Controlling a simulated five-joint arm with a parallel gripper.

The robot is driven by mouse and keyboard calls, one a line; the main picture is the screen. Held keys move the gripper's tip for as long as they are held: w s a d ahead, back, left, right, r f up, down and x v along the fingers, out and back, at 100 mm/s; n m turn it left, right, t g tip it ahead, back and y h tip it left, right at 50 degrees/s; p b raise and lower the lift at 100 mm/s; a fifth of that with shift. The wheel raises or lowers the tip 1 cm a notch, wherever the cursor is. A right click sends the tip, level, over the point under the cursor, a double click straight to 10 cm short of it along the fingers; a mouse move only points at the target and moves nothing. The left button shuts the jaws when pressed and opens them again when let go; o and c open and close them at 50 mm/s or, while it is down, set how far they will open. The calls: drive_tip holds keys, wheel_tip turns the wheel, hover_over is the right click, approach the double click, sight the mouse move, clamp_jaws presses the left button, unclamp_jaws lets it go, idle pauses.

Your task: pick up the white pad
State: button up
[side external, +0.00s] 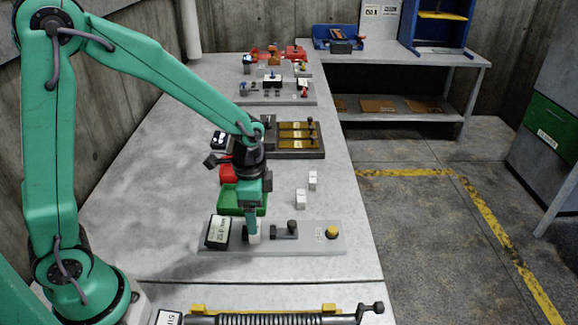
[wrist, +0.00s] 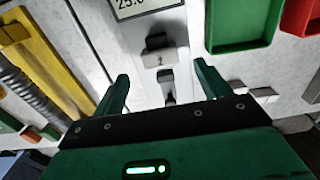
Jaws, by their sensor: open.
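A small white pad marked "2" (wrist: 165,59) sits on a grey panel, between a display and a dark lever. In the side view, the white pad (side external: 255,237) shows just under my gripper, partly hidden by a green finger. My gripper (side external: 251,228) points down over the panel. In the wrist view, my gripper (wrist: 163,74) is open and empty, its two fingers spread wide with the pad in line between their tips. I cannot tell whether the fingers reach down beside the pad. Two more white blocks (side external: 300,199) stand on the table behind the panel.
The panel (side external: 305,246) also carries the display (side external: 217,232), the lever (side external: 287,230) and a yellow button (side external: 331,232). A green bin (side external: 228,204) and a red bin (side external: 228,174) stand close behind my gripper. A spring mechanism (side external: 270,319) lies in front.

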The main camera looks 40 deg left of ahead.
drive_tip(key=shift+f, duration=0.25)
drive_tip(key=shift+s+a+f, duration=0.1)
drive_tip(key=shift+f, duration=2.45)
drive_tip(key=shift+c, duration=0.2)
drive_tip(key=c, duration=1.1)
drive_tip(key=shift+r, duration=0.25)
drive_tip(key=shift+r, duration=0.5)
wheel_tip(320, 180, up, 3)
drive_tip(key=s+d+r, duration=0.6)
drive_tip(key=s+d, duration=0.1)
drive_tip(key=d, duration=0.2)
drive_tip(key=shift+r, duration=0.3)
drive_tip(key=shift+d, duration=0.1)
